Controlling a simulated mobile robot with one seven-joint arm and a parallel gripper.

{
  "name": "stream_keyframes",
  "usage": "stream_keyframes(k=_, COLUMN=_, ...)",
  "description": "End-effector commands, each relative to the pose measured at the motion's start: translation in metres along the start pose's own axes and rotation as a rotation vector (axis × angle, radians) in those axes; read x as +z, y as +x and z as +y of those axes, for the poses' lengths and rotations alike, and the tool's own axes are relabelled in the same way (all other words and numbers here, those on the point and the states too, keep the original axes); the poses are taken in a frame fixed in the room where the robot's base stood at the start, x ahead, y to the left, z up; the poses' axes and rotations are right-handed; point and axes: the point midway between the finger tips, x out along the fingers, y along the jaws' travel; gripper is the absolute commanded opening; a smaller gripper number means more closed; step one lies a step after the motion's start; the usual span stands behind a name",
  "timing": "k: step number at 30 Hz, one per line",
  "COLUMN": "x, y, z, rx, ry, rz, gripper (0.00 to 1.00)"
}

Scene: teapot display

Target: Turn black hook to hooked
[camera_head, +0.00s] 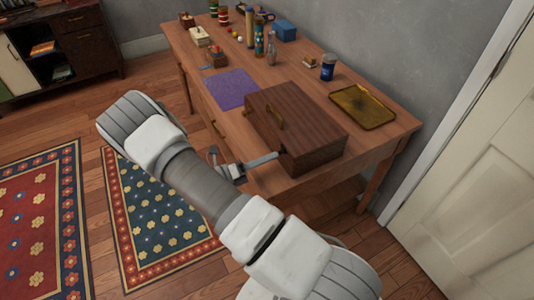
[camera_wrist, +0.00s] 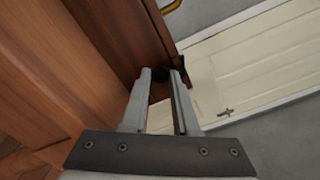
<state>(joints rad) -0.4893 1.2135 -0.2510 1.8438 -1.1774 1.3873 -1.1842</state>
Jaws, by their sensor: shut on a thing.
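My gripper (camera_head: 280,154) reaches from the left to the box's near side. In the wrist view my gripper (camera_wrist: 161,76) has a small dark piece, apparently the black hook (camera_wrist: 160,74), between its fingertips at the box's edge. The fingers hide most of the hook, and I cannot tell its angle. In the head view it is too small to make out.
The table (camera_head: 385,145) also bears a purple mat (camera_head: 230,88), a gold tray (camera_head: 362,107), a blue can (camera_head: 328,67) and several bottles and small boxes at the back. A white door (camera_head: 480,170) stands at the right. Rugs (camera_head: 165,220) lie on the floor.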

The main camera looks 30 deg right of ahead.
Motion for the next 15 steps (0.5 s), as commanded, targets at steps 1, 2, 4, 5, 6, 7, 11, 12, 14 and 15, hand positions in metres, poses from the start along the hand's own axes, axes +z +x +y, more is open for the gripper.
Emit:
stream_keyframes(k=1, x=-0.0001, y=-0.0005, z=-0.0012, rx=0.001, ry=-0.028, rz=0.001, gripper=0.00)
stream_keyframes(k=2, x=-0.0002, y=-0.0004, z=-0.0011, rx=0.000, ry=-0.042, rz=0.001, gripper=0.00)
stream_keyframes(k=4, x=-0.0003, y=-0.0005, z=-0.0008, rx=0.000, ry=-0.072, rz=0.000, gripper=0.00)
stream_keyframes(k=5, x=-0.0004, y=-0.0005, z=-0.0006, rx=0.000, ry=-0.082, rz=0.000, gripper=0.00)
stream_keyframes(k=6, x=-0.0004, y=-0.0005, z=-0.0005, rx=0.001, ry=-0.096, rz=0.000, gripper=0.00)
stream_keyframes(k=7, x=-0.0004, y=-0.0006, z=-0.0004, rx=0.001, ry=-0.104, rz=0.000, gripper=0.00)
stream_keyframes(k=11, x=-0.0005, y=-0.0006, z=0.0000, rx=0.001, ry=-0.130, rz=0.000, gripper=0.00)
stream_keyframes(k=12, x=-0.0006, y=-0.0006, z=0.0001, rx=0.001, ry=-0.134, rz=0.000, gripper=0.00)
stream_keyframes(k=14, x=-0.0006, y=-0.0007, z=0.0002, rx=0.001, ry=-0.139, rz=0.000, gripper=0.00)
stream_keyframes(k=15, x=-0.0007, y=-0.0007, z=0.0003, rx=0.001, ry=-0.141, rz=0.000, gripper=0.00)
